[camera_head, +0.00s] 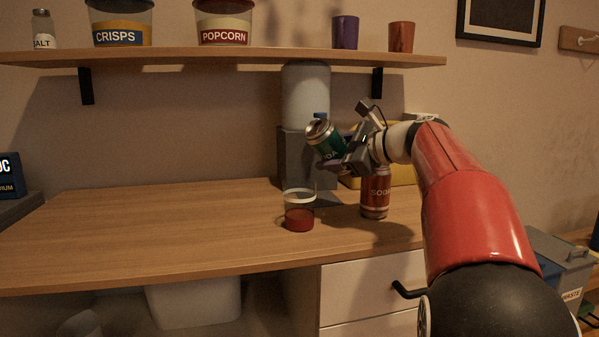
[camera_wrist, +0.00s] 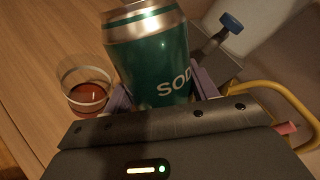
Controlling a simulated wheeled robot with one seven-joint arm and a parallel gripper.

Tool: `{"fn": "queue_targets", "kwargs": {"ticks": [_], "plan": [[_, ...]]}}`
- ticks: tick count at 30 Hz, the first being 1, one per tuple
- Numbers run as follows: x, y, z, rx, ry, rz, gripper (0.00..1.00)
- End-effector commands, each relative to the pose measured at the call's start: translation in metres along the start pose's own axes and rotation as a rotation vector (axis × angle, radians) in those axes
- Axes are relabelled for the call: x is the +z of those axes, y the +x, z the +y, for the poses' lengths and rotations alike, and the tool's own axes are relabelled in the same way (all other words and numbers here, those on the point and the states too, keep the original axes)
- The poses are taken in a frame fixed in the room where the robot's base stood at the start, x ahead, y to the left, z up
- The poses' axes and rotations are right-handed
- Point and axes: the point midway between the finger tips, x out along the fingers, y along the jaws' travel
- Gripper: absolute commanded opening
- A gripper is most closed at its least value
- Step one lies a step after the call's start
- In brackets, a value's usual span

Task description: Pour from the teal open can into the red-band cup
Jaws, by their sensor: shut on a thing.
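The teal can (camera_head: 323,137) is tilted, its top leaning up and left, above and a little right of the cup. It fills the middle of the wrist view (camera_wrist: 150,60). My gripper (camera_head: 345,160) is shut on the can; its purple finger pads show on both sides of it in the wrist view (camera_wrist: 165,95). The red-band cup (camera_head: 299,212) stands upright on the desk, clear above with red at its lower part. In the wrist view the cup (camera_wrist: 85,92) is left of the can, apart from it. I cannot see any liquid stream.
A red soda can (camera_head: 375,193) stands right of the cup, under my gripper. A grey dispenser with a pale tank (camera_head: 305,92) stands behind. A yellow item (camera_head: 400,172) is behind my wrist. The desk's left side (camera_head: 150,235) is clear. A shelf (camera_head: 220,59) runs above.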

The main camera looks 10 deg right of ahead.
Motion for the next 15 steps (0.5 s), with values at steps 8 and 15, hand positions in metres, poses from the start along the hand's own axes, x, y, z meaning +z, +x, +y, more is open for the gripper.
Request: {"fn": "queue_targets", "kwargs": {"ticks": [8, 15], "plan": [[0.005, -0.009, -0.023, -0.002, 0.319, -0.119, 0.35], [0.010, -0.015, -0.037, -0.002, 0.544, -0.208, 0.35]]}}
